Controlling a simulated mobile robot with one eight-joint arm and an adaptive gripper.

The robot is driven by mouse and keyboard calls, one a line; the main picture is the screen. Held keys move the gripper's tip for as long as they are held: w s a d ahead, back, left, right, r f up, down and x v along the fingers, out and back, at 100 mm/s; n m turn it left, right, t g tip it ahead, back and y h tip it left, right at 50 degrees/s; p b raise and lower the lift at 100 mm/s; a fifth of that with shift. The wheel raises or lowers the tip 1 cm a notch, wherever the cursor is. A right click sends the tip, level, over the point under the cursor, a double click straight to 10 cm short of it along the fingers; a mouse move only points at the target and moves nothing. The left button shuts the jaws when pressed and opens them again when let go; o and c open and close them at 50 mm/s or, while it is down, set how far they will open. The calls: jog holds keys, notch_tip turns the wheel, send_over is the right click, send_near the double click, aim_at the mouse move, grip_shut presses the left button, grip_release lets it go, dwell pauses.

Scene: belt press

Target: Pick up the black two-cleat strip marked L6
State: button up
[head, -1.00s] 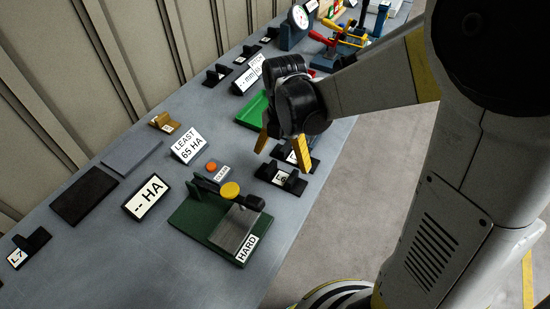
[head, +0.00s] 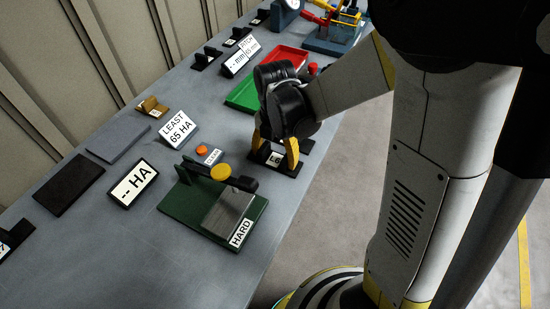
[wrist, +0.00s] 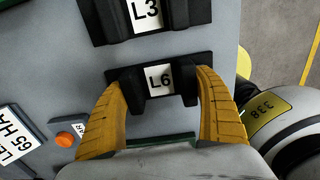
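The black two-cleat strip marked L6 (head: 274,158) lies on the grey bench near its right edge. In the wrist view the L6 strip (wrist: 160,80) is centred, with a white label between its two upright black cleats. My gripper (head: 275,148) is low over it, with its yellow fingers spread. In the wrist view my gripper (wrist: 161,82) is open, one fingertip by each outer end of the strip. I cannot tell whether the fingertips touch it. My gripper hides part of the strip in the head view.
A black strip marked L3 (wrist: 146,18) lies close beyond L6. The green hardness stand (head: 178,205), an orange button (head: 201,150) and the LEAST 65 HA sign (head: 179,129) stand nearby. Green (head: 243,94) and red (head: 290,55) trays lie farther back.

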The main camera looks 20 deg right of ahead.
aim_at(278, 160)
jog(key=shift+c, duration=1.2)
jog(key=shift+r+p, duration=0.35)
jog(key=shift+r, duration=0.2)
jog(key=r+p, duration=0.1)
jog(key=r, duration=0.1)
jog(key=r+p, duration=0.1)
jog(key=r, duration=0.1)
jog(key=shift+s+d, duration=0.15)
jog(key=shift+d, duration=0.25)
jog(key=s+d+r+p, duration=0.4)
jog(key=s+d+r, duration=0.1)
jog(key=d, duration=0.4)
jog(key=shift+d+r, duration=0.3)
jog(key=shift+r, duration=0.15)
